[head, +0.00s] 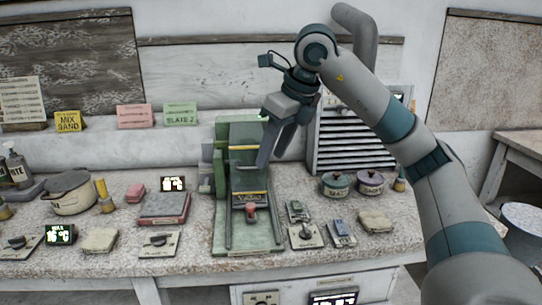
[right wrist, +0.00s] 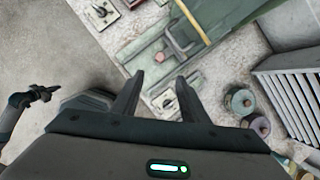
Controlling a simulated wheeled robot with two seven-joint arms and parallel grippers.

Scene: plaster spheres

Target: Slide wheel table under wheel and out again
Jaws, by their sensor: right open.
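A green machine stands on the bench, with a dark green housing (head: 247,140), a pale green base (head: 262,240) and a narrow sliding table between rails. A red knob (head: 250,211) is at the table's front, below a yellow-striped edge (head: 249,196). The wheel cannot be made out. My right gripper (head: 272,160) is open and empty, in front of the housing's right side in the head view. In the right wrist view its fingers (right wrist: 160,77) are apart, with the red knob (right wrist: 160,57) beyond them. A small dark gripper (right wrist: 45,93), seemingly my left, shows at left there; its jaws are unclear.
Two lidded pots (head: 336,183) and a louvred grey unit (head: 350,140) stand right of the machine. Small switch boxes (head: 305,236) and a folded cloth (head: 375,221) lie at front right.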

